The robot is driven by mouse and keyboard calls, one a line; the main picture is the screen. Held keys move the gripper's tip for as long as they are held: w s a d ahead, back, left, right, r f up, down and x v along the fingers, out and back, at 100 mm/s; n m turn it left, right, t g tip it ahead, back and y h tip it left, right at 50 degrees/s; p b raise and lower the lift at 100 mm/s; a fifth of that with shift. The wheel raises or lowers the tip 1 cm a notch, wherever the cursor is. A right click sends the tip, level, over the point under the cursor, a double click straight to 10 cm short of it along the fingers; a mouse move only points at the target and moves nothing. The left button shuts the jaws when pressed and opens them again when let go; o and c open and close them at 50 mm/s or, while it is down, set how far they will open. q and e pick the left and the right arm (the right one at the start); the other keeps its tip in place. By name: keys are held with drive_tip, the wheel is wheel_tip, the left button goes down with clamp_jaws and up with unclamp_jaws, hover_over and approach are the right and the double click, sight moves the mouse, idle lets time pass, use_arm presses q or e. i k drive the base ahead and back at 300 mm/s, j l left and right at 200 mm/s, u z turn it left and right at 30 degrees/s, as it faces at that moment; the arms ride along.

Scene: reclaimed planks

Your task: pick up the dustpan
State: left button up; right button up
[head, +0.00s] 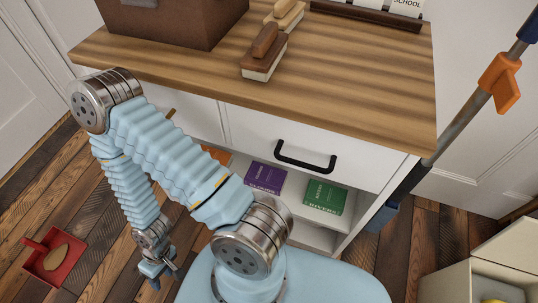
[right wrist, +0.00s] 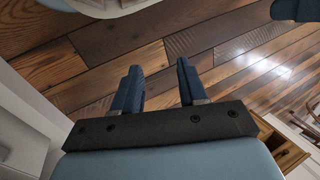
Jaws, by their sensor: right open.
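The red dustpan (head: 54,262) lies on the plank floor at the lower left of the head view. Its short handle points to the upper left, and a brown oval thing (head: 56,257) lies in its pan. My right gripper (head: 158,275) hangs to the right of the dustpan, apart from it, at the end of the bent light-blue arm. In the right wrist view the right gripper (right wrist: 158,75) shows two dark blue fingers spread apart with only floor between and beyond them. The dustpan does not show in that view.
A white cabinet with a wooden top (head: 340,85) stands ahead, holding a brown box (head: 175,20) and brushes (head: 265,52). Purple (head: 266,177) and green (head: 324,197) books lie on its shelf. A grey pole with an orange clip (head: 500,82) leans at right. Floor around the dustpan is clear.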

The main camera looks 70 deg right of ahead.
sight(52, 259)
drive_tip(key=k+j+z, duration=0.1)
drive_tip(key=j+z, duration=0.15)
drive_tip(key=k+j+z, duration=0.1)
drive_tip(key=j+z, duration=0.15)
drive_tip(key=j, duration=0.2)
drive_tip(key=k+j+z, duration=0.25)
drive_tip(key=i+z, duration=0.1)
drive_tip(key=z, duration=3.75)
drive_tip(key=u, duration=4.15)
drive_tip(key=i+j+z, duration=0.25)
drive_tip(key=i+z, duration=0.2)
drive_tip(key=i+j+z, duration=0.25)
drive_tip(key=j+z, duration=0.2)
drive_tip(key=i+j+z, duration=0.4)
drive_tip(key=k, duration=0.1)
